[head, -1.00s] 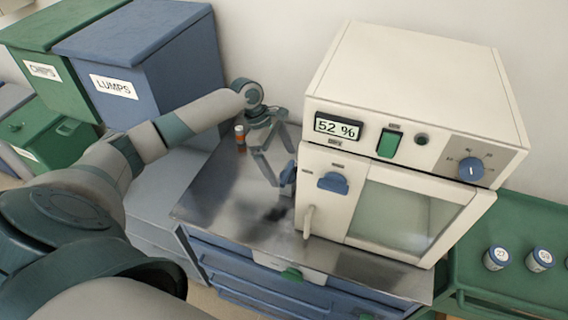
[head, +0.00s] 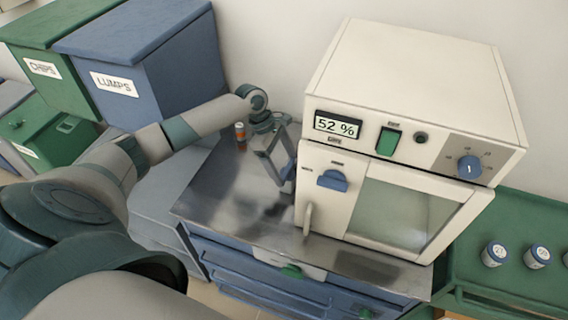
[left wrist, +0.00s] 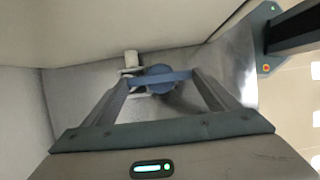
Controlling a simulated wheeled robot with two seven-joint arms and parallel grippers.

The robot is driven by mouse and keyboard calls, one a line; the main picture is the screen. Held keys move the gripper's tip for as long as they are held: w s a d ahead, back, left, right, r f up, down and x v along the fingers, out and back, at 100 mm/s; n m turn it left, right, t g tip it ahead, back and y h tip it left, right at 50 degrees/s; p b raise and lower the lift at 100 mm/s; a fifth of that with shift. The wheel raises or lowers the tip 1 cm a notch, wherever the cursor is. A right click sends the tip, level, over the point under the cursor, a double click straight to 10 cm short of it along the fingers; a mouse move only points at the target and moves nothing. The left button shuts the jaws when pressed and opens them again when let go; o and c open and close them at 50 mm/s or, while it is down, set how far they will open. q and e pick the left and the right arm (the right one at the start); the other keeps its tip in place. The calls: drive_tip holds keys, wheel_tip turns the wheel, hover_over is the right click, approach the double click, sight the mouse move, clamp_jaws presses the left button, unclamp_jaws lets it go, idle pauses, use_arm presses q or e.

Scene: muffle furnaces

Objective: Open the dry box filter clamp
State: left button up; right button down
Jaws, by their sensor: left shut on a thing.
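The dry box (head: 405,110) is a cream cabinet with a "52 %" display, standing on a metal bench top. My left gripper (head: 281,180) is at its left side, fingers pointing down toward the wall. In the left wrist view my left gripper (left wrist: 160,80) is shut on the filter clamp (left wrist: 161,77), a blue bar with a round blue body that spans between the fingertips. A pale cylindrical fitting (left wrist: 131,60) sits beside the clamp. In the head view the clamp is mostly hidden by the fingers and the cabinet edge. My right gripper is not in view.
A blue latch (head: 332,180) and a pale door handle (head: 307,219) are on the cabinet front. An orange-and-white small bottle (head: 240,136) stands behind my left forearm. The blue LUMPS bin (head: 150,60) is at left. The metal top (head: 215,200) is clear in front.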

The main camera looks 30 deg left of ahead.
use_arm(q)
drive_tip(key=shift+r, duration=0.15)
drive_tip(key=shift+w+r+m+g+p, duration=0.15)
drive_tip(key=shift+m+g+p, duration=0.35)
drive_tip(key=shift+m+p, duration=0.65)
drive_tip(key=m+g+p, duration=0.1)
drive_tip(key=m+p, duration=0.1)
drive_tip(key=m, duration=0.1)
drive_tip(key=shift+w, duration=0.2)
drive_tip(key=m+g, duration=0.1)
drive_tip(key=m, duration=0.2)
drive_tip(key=shift+w+d, duration=0.1)
drive_tip(key=shift+w, duration=0.05)
drive_tip(key=shift+w+d+f+m+g+y+p, duration=0.1)
drive_tip(key=shift+m+g+y+p, duration=0.2)
drive_tip(key=shift+m, duration=0.6)
drive_tip(key=shift+f+m+g+y+p, duration=0.15)
drive_tip(key=shift+m+g, duration=0.25)
drive_tip(key=shift+m, duration=0.45)
drive_tip(key=o, duration=1)
drive_tip(key=shift+o, duration=0.2)
